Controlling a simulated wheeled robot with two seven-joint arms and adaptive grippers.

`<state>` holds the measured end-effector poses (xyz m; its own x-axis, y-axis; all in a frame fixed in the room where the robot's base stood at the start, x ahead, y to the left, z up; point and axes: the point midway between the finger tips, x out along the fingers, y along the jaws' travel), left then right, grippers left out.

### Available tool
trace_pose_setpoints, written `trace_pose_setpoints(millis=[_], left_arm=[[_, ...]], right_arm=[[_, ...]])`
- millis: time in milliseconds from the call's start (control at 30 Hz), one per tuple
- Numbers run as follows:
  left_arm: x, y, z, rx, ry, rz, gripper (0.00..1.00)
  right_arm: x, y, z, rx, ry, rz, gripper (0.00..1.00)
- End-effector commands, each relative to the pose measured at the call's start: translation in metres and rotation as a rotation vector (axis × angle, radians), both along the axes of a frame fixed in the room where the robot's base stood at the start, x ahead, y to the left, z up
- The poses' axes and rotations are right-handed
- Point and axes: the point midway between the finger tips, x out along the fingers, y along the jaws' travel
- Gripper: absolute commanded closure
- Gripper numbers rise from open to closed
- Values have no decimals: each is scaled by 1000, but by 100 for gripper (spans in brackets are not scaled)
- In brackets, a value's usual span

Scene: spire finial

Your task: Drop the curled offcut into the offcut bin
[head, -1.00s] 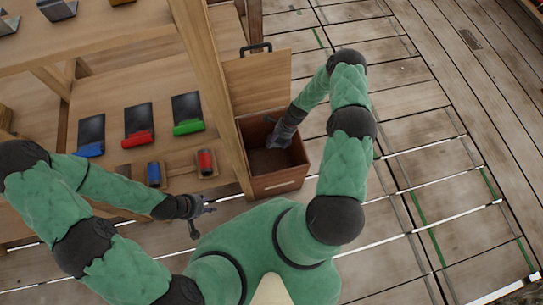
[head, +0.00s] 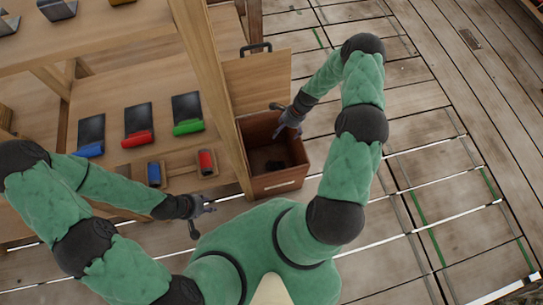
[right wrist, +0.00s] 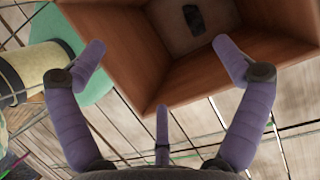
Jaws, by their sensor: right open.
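The offcut bin (head: 277,186) is a brown wooden box with its lid (head: 256,82) standing open, beside the shelf post. The curled offcut (head: 274,165), a small dark piece, lies on the bin's floor. It also shows in the right wrist view (right wrist: 194,19), apart from my fingers. My right gripper (head: 284,123) is open and empty over the bin's far right rim; in the right wrist view its fingers (right wrist: 160,43) are spread wide. My left gripper (head: 203,211) is left of the bin, in front of the shelf, with its fingers spread and nothing visible between them.
The wooden shelf (head: 100,185) holds dark plates with blue (head: 89,150), red (head: 138,138) and green (head: 188,127) rolls. A blue cylinder (head: 154,173) and a red cylinder (head: 206,161) sit in wooden holders near its front. The plank floor (head: 440,100) right of the bin is clear.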

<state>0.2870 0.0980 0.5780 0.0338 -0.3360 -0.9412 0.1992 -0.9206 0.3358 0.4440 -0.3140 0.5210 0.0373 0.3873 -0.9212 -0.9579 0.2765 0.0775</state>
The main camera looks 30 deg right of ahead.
Motion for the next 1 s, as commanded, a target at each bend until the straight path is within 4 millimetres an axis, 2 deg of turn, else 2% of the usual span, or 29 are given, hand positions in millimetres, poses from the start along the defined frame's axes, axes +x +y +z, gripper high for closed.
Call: trace_pose_setpoints(millis=[100,300,1000], left_arm=[[0,0,0,0,0,0,60],[0,0,0,0,0,0,60],[0,0,0,0,0,0,60]], right_arm=[[0,-8,18,-2,-2,-2,2],[-1,-15,35,0,0,-1,2],[-2,-16,38,0,0,-1,2]])
